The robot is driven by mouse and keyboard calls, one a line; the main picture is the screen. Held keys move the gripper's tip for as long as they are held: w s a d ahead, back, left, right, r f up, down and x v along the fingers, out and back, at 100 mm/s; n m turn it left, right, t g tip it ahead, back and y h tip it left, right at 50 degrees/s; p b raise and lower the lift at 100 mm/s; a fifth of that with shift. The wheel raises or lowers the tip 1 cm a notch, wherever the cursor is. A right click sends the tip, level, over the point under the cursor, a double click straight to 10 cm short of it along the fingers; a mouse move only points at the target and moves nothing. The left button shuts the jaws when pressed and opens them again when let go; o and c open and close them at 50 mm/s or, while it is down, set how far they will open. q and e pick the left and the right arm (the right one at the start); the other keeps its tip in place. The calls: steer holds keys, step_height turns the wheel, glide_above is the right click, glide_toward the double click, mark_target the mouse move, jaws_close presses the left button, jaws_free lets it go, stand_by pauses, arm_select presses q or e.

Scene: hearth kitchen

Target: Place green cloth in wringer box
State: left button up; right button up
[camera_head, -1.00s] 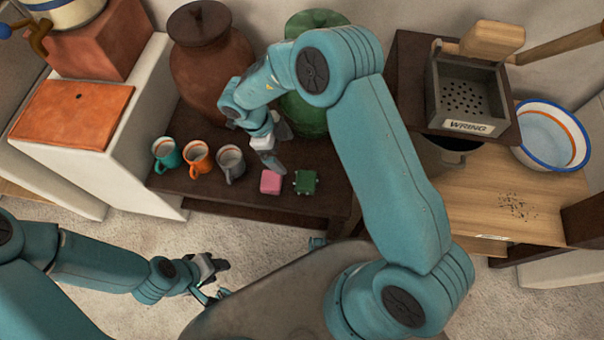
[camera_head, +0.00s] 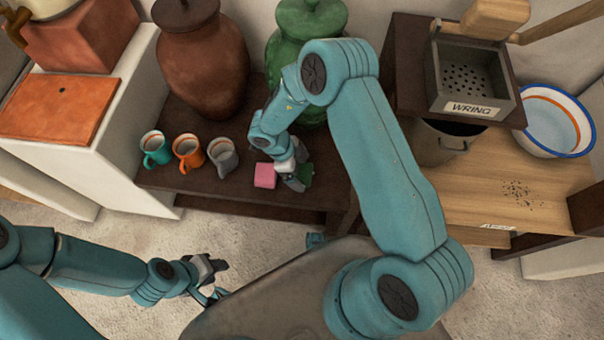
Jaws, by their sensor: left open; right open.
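The green cloth (camera_head: 307,174) is a small folded block on the dark low table. It is mostly hidden behind my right gripper (camera_head: 293,182), which is open and comes down over it from above. I cannot tell whether the fingers straddle the cloth. A pink block (camera_head: 264,175) lies just left of that gripper. The wringer box (camera_head: 470,82) is an open grey box with a holed floor and a "WRING" label, on a dark stand at the upper right. It looks empty. My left gripper (camera_head: 216,282) is open and empty, low over the floor at the left.
Teal (camera_head: 156,149), orange (camera_head: 188,151) and grey (camera_head: 222,154) mugs stand on the dark table (camera_head: 235,192). A brown jar (camera_head: 202,62) and a green jar (camera_head: 305,30) stand behind. A blue-rimmed basin (camera_head: 553,122) and a pot (camera_head: 436,143) are at the right.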

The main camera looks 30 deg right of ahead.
steer(key=shift+x, duration=0.9)
steer(key=shift+r, duration=0.1)
steer(key=c, duration=1.2)
